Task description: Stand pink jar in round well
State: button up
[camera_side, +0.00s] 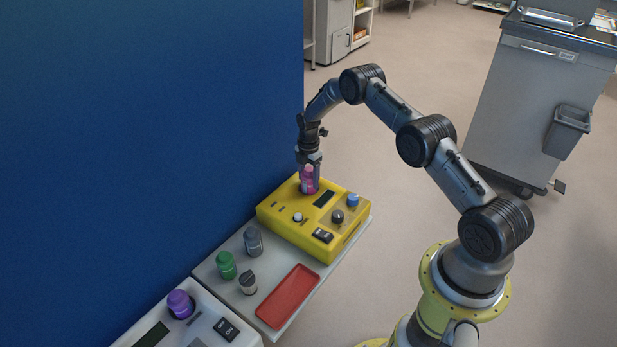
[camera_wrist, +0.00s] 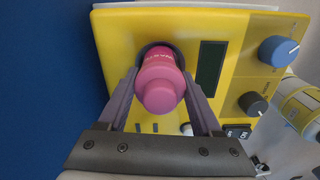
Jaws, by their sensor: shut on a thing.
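The pink jar (camera_side: 309,184) is upright at the back left of the yellow device (camera_side: 283,229). In the wrist view the pink jar (camera_wrist: 160,82) points its narrower cap toward the camera, and its far end lies within the dark ring of the round well (camera_wrist: 145,49). My gripper (camera_side: 309,174) is shut on the jar from above. In the wrist view my gripper (camera_wrist: 160,88) has one finger on each side of it. The jar hides most of the well, so I cannot tell how deep its base sits or whether it touches the bottom.
The device carries a dark display (camera_wrist: 212,65), a blue knob (camera_wrist: 278,51) and a black knob (camera_wrist: 252,104). A blue wall (camera_side: 150,130) stands close behind. A green jar (camera_side: 226,265), a grey jar (camera_side: 253,241) and a red tray (camera_side: 288,296) are nearer. A purple jar (camera_side: 180,303) is at lower left.

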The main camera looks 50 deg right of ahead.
jog(key=shift+f, duration=0.5)
jog(key=o, duration=1.2)
jog(key=shift+r, duration=5.5)
